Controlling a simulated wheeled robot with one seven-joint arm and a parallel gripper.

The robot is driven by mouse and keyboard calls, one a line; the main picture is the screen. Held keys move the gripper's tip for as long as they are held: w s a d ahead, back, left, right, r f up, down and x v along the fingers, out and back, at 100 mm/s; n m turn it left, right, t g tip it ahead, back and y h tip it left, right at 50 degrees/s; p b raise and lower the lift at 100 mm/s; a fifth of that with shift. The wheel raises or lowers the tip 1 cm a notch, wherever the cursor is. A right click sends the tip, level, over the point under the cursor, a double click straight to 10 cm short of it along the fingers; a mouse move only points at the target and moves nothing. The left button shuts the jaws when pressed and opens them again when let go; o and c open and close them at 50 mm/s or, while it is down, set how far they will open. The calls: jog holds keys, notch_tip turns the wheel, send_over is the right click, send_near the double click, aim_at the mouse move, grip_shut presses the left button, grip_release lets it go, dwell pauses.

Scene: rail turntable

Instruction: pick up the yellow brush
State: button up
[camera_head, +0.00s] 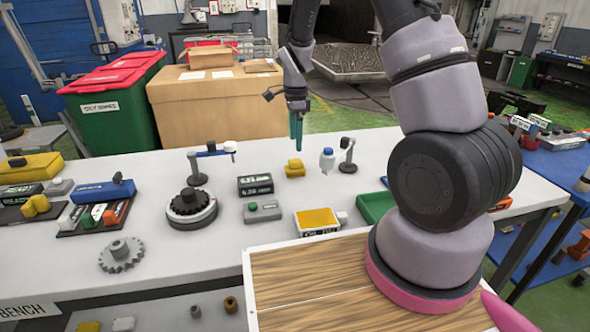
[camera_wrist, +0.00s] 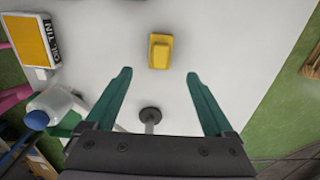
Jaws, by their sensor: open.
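A small yellow block-like piece with a raised top, which looks like the yellow brush (camera_head: 294,168), lies on the white bench. In the wrist view the yellow brush (camera_wrist: 160,51) lies alone on the white surface, just beyond the fingertips and roughly centred between them. My gripper (camera_head: 296,128) hangs above the bench with its green fingers pointing down, above and behind the brush in the head view. The wrist view shows my gripper (camera_wrist: 159,76) wide open with nothing between the fingers. A similar yellow piece (camera_head: 36,206) lies at the bench's left end.
A bottle with a blue cap (camera_head: 327,160) and a small post stand (camera_head: 348,160) are right of the brush. A black box (camera_head: 255,185) is left of it. A yellow-topped tin (camera_head: 317,220) lies nearer. White bench surface around the brush is clear.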

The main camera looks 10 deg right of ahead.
aim_at(294, 160)
jog(key=f, duration=1)
jog(key=shift+a+f, duration=0.1)
jog(key=shift+a, duration=0.1)
grip_shut()
notch_tip(294, 160, up, 10)
jog(key=shift+r, duration=0.1)
jog(key=c, duration=0.8)
grip_release()
jog(key=c, duration=0.5)
